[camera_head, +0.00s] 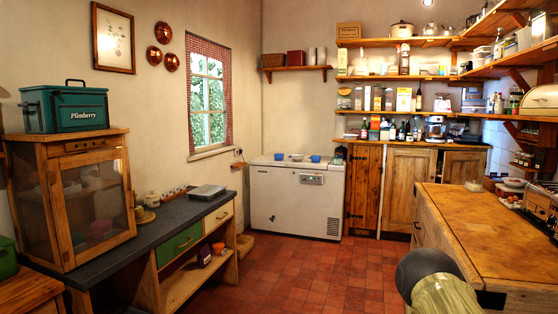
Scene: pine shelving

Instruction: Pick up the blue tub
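Two small blue tubs stand on the lid of the white chest freezer (297,198) at the back wall. The left blue tub (279,157) is near the freezer's left part, and the right blue tub (315,159) is nearer its right end. Both look small and far off, so I cannot see their contents or which one the task means. A pale bowl (297,157) sits between them. My gripper is not in view.
The red tiled floor (285,270) is open up to the freezer. A dark-topped counter (175,220) runs along the left, with a teal bread bin (65,107) on a cabinet. A wooden worktop (490,225) bounds the right side. Stocked shelves (400,77) line the back corner.

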